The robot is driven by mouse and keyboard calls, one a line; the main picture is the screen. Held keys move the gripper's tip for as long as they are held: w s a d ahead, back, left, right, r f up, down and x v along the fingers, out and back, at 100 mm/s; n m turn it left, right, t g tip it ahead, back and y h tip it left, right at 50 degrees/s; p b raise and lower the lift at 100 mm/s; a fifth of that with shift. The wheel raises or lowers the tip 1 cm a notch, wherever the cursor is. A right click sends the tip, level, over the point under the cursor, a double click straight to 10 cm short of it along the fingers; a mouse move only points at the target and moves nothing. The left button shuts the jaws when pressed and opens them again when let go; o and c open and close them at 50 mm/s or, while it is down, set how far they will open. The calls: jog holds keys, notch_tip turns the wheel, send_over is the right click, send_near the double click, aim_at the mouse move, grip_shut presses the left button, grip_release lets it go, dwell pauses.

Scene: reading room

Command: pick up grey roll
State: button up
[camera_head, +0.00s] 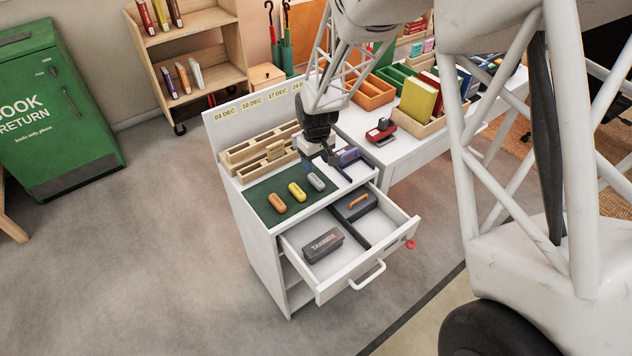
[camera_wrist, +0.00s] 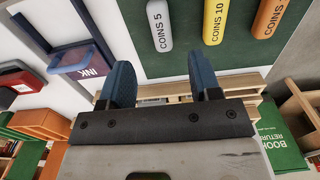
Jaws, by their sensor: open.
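The grey roll (camera_head: 317,181), marked COINS 5, lies on the green mat (camera_head: 258,203) on top of the white cabinet, at the right end of a row of three. In the wrist view the grey roll (camera_wrist: 159,24) is at the top, beyond and roughly between my fingertips. My gripper (camera_head: 330,158) is over the cabinet top, behind the grey roll in the head view. Its two blue fingers (camera_wrist: 163,75) are apart with nothing between them.
A yellow roll (camera_head: 297,192) and an orange roll (camera_head: 277,203) lie left of the grey one. An ink pad (camera_wrist: 83,60) sits beside the mat. Wooden racks (camera_head: 240,156) stand behind. The drawer (camera_head: 332,287) below is open, holding a dark case (camera_head: 322,244).

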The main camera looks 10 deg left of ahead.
aim_at(316, 179)
jog(key=shift+f, duration=1.3)
jog(key=shift+f, duration=2.6)
grip_shut()
jog(key=shift+r, duration=0.15)
